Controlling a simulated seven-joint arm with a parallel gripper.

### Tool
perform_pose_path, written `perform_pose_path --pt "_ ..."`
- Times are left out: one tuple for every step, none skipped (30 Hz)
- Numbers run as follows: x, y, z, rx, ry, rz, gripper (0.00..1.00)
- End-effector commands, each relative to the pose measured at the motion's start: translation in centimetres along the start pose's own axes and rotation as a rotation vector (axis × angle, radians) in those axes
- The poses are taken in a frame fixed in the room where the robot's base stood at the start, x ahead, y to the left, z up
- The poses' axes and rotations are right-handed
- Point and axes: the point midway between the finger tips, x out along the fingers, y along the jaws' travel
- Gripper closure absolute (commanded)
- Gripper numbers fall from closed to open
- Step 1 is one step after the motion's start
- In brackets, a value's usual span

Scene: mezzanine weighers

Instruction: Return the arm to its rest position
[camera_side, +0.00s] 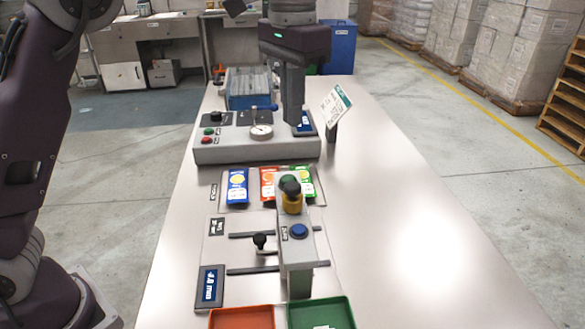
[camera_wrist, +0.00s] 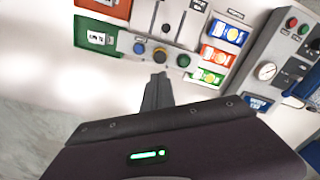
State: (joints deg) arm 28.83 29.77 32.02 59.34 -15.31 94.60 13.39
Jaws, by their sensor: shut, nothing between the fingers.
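My gripper (camera_side: 294,120) points down in the side view, with its dark purple body above. Its grey fingers are together with nothing between them. In that view they overlap the right part of the grey control console (camera_side: 215,155); how high they are above it I cannot tell. In the wrist view my gripper (camera_wrist: 158,78) shows as closed dark fingers against the pale table (camera_wrist: 60,50). The console, with its round gauge (camera_wrist: 267,71), appears at the right there.
A grey fixture with a blue button (camera_side: 299,230) and a yellow-black knob (camera_side: 292,197) stands mid-table. Coloured packets (camera_side: 237,186) lie behind it. Orange (camera_side: 240,318) and green (camera_side: 345,312) trays are at the front. A tilted sign (camera_side: 337,105) stands right of the console. The table's right side is clear.

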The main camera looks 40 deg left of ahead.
Motion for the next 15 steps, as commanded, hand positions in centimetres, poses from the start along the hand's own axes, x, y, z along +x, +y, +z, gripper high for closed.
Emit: perform_pose_path --pt "0.0 0.0 0.0 0.0 0.0 0.0 1.0" --pt "0.0 0.0 0.0 0.0 0.0 0.0 1.0" --pt "0.0 0.0 0.0 0.0 0.0 0.0 1.0" --pt "0.0 0.0 0.0 0.0 0.0 0.0 1.0" --pt "0.0 0.0 0.0 0.0 0.0 0.0 1.0" --pt "0.0 0.0 0.0 -0.001 0.001 0.001 1.0" --pt "-0.2 -0.2 0.2 -0.006 0.004 0.005 1.0" --pt "-0.5 -0.5 0.6 -0.016 0.01 0.013 1.0" --pt "-1.1 -1.1 1.4 -0.039 0.028 0.031 1.0" --pt "-1.7 -1.7 2.4 -0.062 0.048 0.049 1.0" --pt "-2.3 -2.4 3.8 -0.088 0.071 0.068 1.0" --pt "-3.1 -3.1 6.0 -0.122 0.108 0.095 1.0" --pt "-3.5 -3.6 7.9 -0.147 0.139 0.109 1.0" --pt "-3.7 -3.8 9.8 -0.167 0.172 0.119 1.0" --pt "-3.7 -3.9 12.5 -0.19 0.216 0.124 1.0"
